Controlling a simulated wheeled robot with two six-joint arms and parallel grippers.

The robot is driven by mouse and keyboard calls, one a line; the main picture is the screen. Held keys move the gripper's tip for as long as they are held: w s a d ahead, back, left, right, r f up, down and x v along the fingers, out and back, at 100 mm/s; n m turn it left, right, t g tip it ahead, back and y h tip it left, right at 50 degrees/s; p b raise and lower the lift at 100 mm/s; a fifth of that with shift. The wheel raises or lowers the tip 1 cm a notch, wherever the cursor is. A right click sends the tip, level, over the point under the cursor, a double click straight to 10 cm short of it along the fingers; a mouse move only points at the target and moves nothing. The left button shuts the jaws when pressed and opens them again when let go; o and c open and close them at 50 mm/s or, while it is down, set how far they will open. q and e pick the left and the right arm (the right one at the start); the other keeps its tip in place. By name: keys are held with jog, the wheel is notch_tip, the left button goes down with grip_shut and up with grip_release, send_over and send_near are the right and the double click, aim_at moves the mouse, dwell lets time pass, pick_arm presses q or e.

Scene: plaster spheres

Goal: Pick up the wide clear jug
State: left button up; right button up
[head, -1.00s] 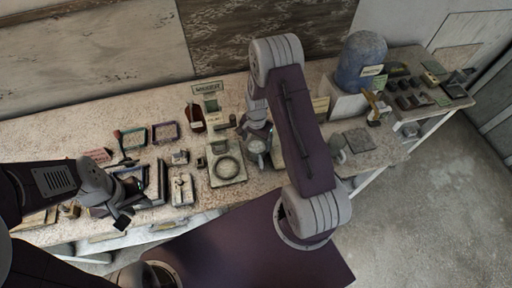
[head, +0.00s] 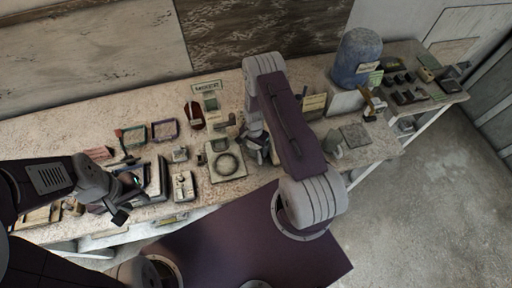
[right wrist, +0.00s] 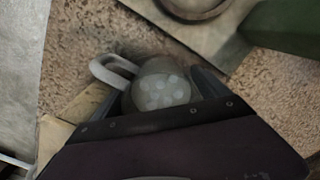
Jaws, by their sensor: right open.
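The jug (right wrist: 160,85) is a pale, see-through vessel with a looped handle on its left, seen from above in the right wrist view. Several whitish round shapes show inside it. My right gripper (right wrist: 155,100) is open, with one finger on each side of the jug's body. I cannot tell whether the fingers touch it. In the head view my right gripper (head: 257,155) is low over the table and mostly hides the jug. My left gripper (head: 126,203) is at the table's front left; its jaw opening is unclear.
A square tray (head: 214,174) with a ring-shaped dish stands just left of my right gripper. A grey mug-like vessel (head: 333,148) stands to the right. A brown bottle (head: 194,116) and a blue container (head: 357,58) stand farther back. Small trays crowd the left side.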

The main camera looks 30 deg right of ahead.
jog(key=c, duration=1.8)
jog(key=shift+o, duration=0.2)
jog(key=shift+r, duration=0.1)
jog(key=shift+w+r+b, duration=0.1)
jog(key=shift+r+b, duration=0.4)
jog(key=shift+r, duration=0.15)
jog(key=shift+s+a+r+b, duration=0.15)
jog(key=shift+r+b, duration=0.1)
jog(key=shift+r, duration=0.25)
jog(key=shift+s+r+b, duration=0.15)
jog(key=shift+r+b, duration=0.1)
jog(key=shift+r, duration=0.2)
jog(key=b, duration=0.5)
send_over(255, 186)
jog(key=w, duration=0.2)
jog(key=shift+s+d+f, duration=0.15)
jog(key=shift+s+d, duration=0.1)
jog(key=shift+d, duration=0.1)
jog(key=shift+s+a, duration=0.35)
jog(key=shift+s, duration=0.4)
jog(key=shift+s+a+r+p, duration=0.3)
jog(key=shift+s+r+p, duration=0.2)
jog(key=shift+p, duration=0.45)
jog(key=shift+s+a+f, duration=0.15)
jog(key=shift+s+f, duration=0.1)
jog(key=shift+s, duration=0.15)
